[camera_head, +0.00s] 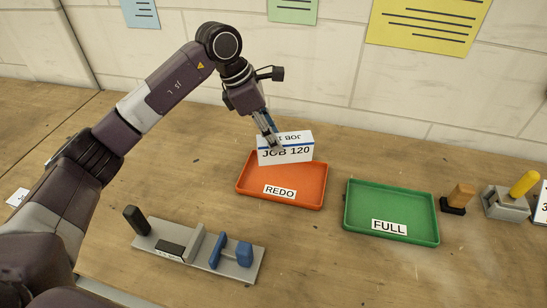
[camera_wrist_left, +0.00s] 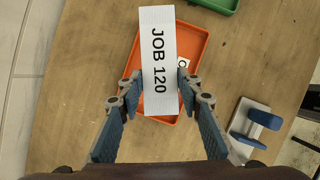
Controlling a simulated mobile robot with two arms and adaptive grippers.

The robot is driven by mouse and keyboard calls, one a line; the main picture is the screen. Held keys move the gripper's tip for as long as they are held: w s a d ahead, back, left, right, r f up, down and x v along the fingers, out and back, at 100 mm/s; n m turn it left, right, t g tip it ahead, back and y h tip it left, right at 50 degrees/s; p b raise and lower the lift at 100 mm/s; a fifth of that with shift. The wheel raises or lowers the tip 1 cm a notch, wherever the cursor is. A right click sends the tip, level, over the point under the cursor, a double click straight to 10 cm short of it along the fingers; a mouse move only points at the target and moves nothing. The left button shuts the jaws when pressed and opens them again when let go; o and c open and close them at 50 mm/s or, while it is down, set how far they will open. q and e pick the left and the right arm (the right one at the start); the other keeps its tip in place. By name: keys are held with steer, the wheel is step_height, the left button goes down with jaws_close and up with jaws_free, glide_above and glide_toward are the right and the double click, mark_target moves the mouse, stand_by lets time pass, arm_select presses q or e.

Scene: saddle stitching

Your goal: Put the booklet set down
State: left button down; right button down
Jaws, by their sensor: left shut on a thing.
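The booklet set (camera_head: 298,155) is a white block with a blue stripe and "JOB 120" printed on it. My left gripper (camera_head: 271,140) is shut on it from above, and in the left wrist view the two fingers (camera_wrist_left: 157,87) press on either side of the white booklet set (camera_wrist_left: 158,50). It is over the back part of the orange tray marked REDO (camera_head: 312,197); whether it touches the tray I cannot tell. The orange tray also shows beneath it in the left wrist view (camera_wrist_left: 192,40). My right gripper is not in view.
A green tray marked FULL (camera_head: 430,238) lies empty to the right. Further right are a wooden-handled stamp (camera_head: 461,195) and a grey tool with a yellow handle (camera_head: 510,203). A grey fixture with blue parts (camera_head: 240,265) lies in front. The wall is behind.

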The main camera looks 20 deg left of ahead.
mark_target(273, 161)
arm_select(q)
step_height(273, 161, down, 5)
steer(key=shift+r+p, duration=0.2)
steer(key=shift+p, duration=0.2)
step_height(273, 161, down, 4)
steer(key=shift+p, duration=0.55)
steer(key=shift+f, duration=0.3)
steer(key=c, duration=1.4)
jaws_free()
steer(key=shift+r, duration=0.1)
